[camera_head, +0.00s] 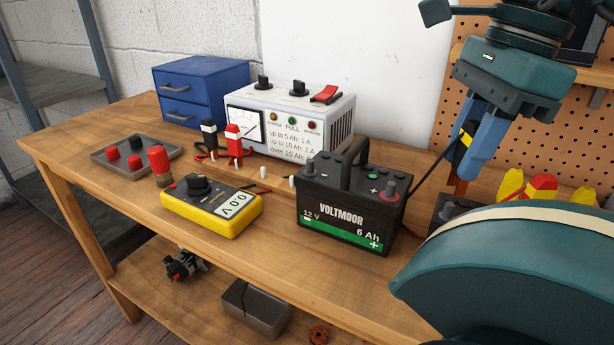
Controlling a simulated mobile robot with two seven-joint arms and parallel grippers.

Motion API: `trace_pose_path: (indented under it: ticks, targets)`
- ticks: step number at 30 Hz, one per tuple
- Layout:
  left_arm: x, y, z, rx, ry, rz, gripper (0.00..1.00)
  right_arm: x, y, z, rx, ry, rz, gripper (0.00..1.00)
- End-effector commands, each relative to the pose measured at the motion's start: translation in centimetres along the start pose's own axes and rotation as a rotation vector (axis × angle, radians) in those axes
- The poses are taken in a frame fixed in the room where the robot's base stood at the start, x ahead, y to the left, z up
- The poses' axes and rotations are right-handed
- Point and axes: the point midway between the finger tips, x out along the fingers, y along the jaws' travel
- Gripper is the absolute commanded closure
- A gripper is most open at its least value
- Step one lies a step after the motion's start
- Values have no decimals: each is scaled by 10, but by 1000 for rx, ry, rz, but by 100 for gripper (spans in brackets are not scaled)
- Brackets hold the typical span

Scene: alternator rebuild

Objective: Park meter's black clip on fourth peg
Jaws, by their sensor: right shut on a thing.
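My right gripper (472,152) is at the upper right, above and right of the battery. It is shut on a black clip with a yellow band (461,146), mostly hidden by the blue fingers. A black lead runs from near it down to the left behind the battery. The yellow meter (212,207) lies on the bench, its display reading about 0.0 V. A wooden peg rail (205,171) runs in front of the charger. A black clip (209,135) and a red clip (234,143) with white bands stand on it; pale pegs (292,181) show farther right. My left gripper is not in view.
The black battery (341,212) stands right of the meter, close to the rail's right part. The white charger (290,118) and blue drawers (203,90) are behind. Yellow and red items (542,187) stand at right.

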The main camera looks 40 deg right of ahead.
Motion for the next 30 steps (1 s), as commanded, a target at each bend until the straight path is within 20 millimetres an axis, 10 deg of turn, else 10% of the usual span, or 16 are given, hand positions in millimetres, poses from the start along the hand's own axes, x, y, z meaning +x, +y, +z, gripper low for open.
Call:
trace_pose_path:
  ticks: [11,21,30]
  targets:
    - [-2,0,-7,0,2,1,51,-8,0,2,0,0,-1,90]
    - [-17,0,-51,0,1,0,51,-69,0,14,-1,-2,1,90]
    - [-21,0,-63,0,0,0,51,-53,-36,54,219,5,-39,90]
